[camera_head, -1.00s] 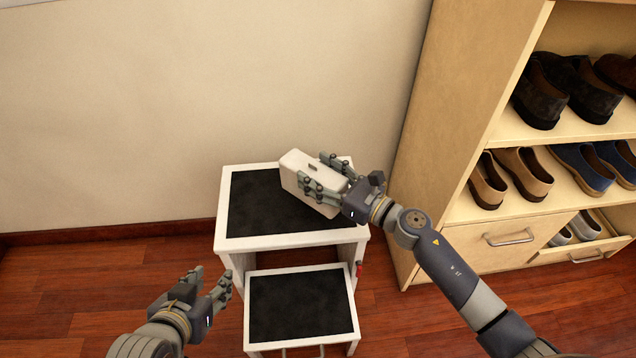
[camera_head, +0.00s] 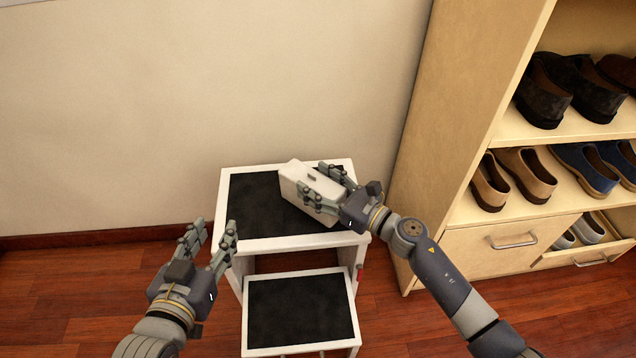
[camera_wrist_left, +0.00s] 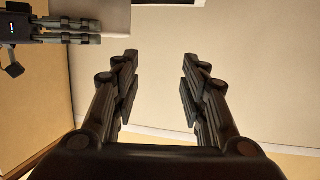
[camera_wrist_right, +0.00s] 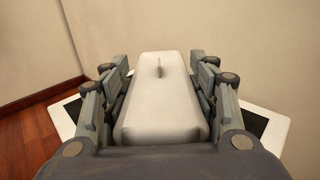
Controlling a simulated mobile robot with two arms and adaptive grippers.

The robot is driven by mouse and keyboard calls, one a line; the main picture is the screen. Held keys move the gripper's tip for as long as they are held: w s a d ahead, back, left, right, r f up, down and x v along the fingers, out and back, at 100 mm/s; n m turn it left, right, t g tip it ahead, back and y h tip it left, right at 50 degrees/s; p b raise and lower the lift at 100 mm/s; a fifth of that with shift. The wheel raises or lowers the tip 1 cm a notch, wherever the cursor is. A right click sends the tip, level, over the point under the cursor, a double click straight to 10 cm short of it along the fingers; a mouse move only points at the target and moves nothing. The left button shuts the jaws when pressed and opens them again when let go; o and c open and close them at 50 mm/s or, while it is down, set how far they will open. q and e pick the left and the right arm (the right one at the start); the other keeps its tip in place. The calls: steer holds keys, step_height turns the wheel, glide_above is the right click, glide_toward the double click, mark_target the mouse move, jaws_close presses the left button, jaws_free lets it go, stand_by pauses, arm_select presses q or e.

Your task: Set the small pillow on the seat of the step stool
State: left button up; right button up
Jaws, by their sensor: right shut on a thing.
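The small pillow (camera_head: 305,184) is a white, box-like cushion over the right part of the step stool's black top seat (camera_head: 255,205). I cannot tell for sure whether it touches the seat. My right gripper (camera_head: 330,190) is shut on it from the right. In the right wrist view the pillow (camera_wrist_right: 160,100) lies between both fingers. The white-framed stool has a lower black step (camera_head: 300,310) in front. My left gripper (camera_head: 210,238) is open and empty, left of the stool's top. Its open fingers also show in the left wrist view (camera_wrist_left: 158,80).
A wooden shoe shelf (camera_head: 430,130) with several pairs of shoes stands on the right, close to my right arm. A plain wall (camera_head: 200,90) rises behind the stool. Wooden floor (camera_head: 60,290) is clear at the left.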

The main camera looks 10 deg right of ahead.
arm_select(q)
steer(key=shift+w+r, duration=0.15)
steer(key=shift+r, duration=0.15)
arm_select(e)
steer(key=shift+f, duration=0.2)
steer(key=o, duration=1.2)
arm_select(q)
steer(key=shift+w+d+r+t+h, duration=0.1)
steer(key=shift+d+r+t+h, duration=0.05)
steer(key=shift+r+t, duration=0.25)
steer(key=shift+w+d+r+t+h, duration=0.1)
steer(key=shift+d+r+t+h, duration=0.05)
steer(key=shift+r+t, duration=0.2)
